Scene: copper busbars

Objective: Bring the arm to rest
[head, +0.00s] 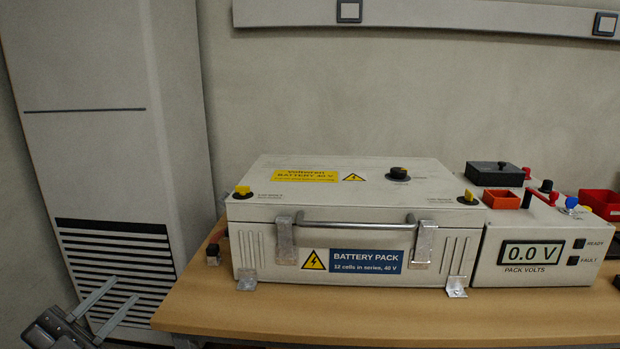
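My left gripper (108,309) is at the lower left of the head view, off the left end of the table and in front of a tall cabinet. Its two long grey fingers stand apart with nothing between them. It is clear of everything on the table. My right gripper is not in the head view. The battery pack (340,228), a closed pale box with a front handle and yellow labels, stands on the table. No busbars show.
The wooden table (400,318) has a clear front strip. Right of the pack stands a meter box (540,255) reading 0.0 V, with a black box (495,174), an orange tray (502,200) and a red bin (600,204) near it. The tall cabinet (100,160) with a vent stands at left.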

